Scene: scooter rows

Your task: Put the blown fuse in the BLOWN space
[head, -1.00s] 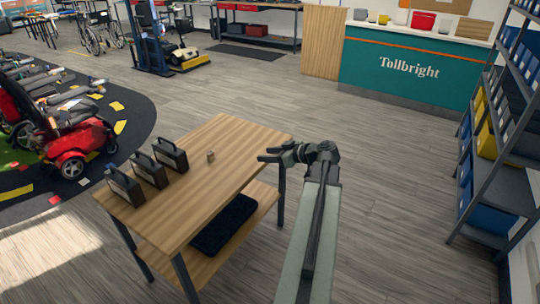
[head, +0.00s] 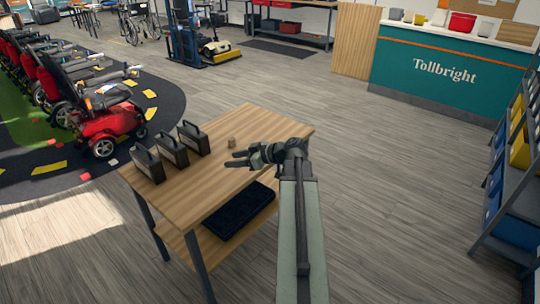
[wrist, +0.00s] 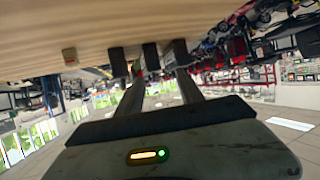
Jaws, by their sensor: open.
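A small tan block (head: 231,141) stands on the wooden table (head: 262,125); it also shows at the upper left of the wrist view (wrist: 69,57). I cannot tell whether it is the fuse. Three dark cases with handles, a near one (head: 147,165), a middle one (head: 172,151) and a far one (head: 194,138), stand in a row along the table's left side. No BLOWN marking is readable. My gripper (head: 229,160) is open and empty, near the table's right side, just in front of the block in the head view. Its fingers point toward the cases.
A dark mat or tray (head: 238,212) lies on the table's lower shelf. Red scooters (head: 105,118) stand on a dark floor area at left. A teal counter (head: 435,75) is at the back right and a shelf rack (head: 510,190) at right. The floor between is clear.

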